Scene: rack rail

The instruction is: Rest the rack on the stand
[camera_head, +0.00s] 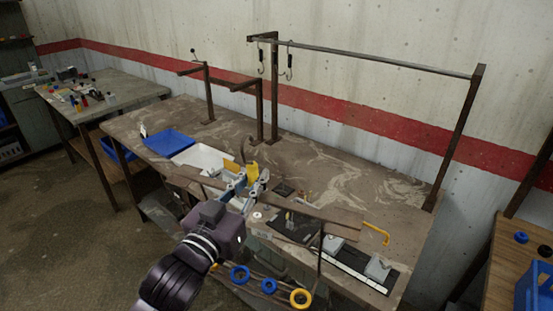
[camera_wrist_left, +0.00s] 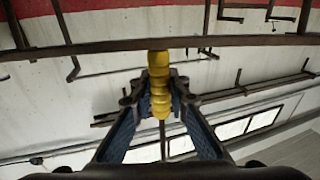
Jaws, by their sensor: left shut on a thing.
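The rack is a long brown bar (camera_head: 335,216) with a yellow grip, held above the front of the workbench in the head view. It also crosses the top of the left wrist view (camera_wrist_left: 90,48). My left gripper (camera_head: 248,180) is shut on the ribbed yellow grip (camera_wrist_left: 160,85), which sits between its blue fingers in the wrist view. The stand appears to be two brown posts with short forward arms (camera_head: 207,95) at the back of the bench. The rack is apart from it, nearer to me. My right gripper is not in view.
A blue tray (camera_head: 168,142) and a white tray (camera_head: 205,157) are on the bench, left of my gripper. Behind, a tall frame (camera_head: 370,57) carries hanging hooks. The bench's back right (camera_head: 365,180) is clear.

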